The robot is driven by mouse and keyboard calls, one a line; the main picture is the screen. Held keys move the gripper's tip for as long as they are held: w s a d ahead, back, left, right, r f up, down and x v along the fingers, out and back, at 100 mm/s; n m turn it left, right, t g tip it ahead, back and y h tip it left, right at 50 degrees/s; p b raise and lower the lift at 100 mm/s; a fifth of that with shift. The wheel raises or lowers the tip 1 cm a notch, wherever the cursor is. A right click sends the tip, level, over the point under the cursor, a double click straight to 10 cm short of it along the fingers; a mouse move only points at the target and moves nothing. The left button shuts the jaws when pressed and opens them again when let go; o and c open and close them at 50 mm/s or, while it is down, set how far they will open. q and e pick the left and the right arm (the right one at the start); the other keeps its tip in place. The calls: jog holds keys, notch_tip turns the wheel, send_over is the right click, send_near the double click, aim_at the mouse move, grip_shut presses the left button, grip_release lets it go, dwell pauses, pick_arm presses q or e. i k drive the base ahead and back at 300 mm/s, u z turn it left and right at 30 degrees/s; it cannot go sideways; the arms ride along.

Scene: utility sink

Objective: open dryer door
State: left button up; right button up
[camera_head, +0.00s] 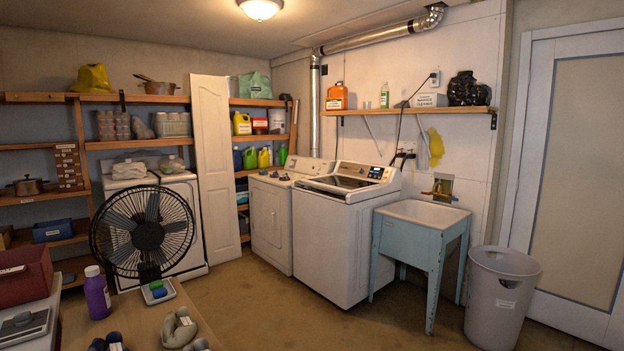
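A white machine (270,222), which looks like the dryer, stands against the back wall under the metal duct. Its front faces left, and a door panel on it appears shut, though it is small and far off. A white top-loading washer (332,240) stands right beside it and hides its right side. Another white front-panel machine (186,205) stands further left, mostly behind a black fan, so its front is partly hidden. Neither of my grippers is in view.
A white door panel (215,160) leans by the shelves. A blue sink (412,250) and grey bin (498,305) stand right. The middle floor (265,305) is clear.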

aim_at(266, 213)
jog(key=z, duration=0.75)
jog(key=i, duration=3)
jog(key=u, duration=1.85)
jog(key=i, duration=4.5)
jog(key=z, duration=1.15)
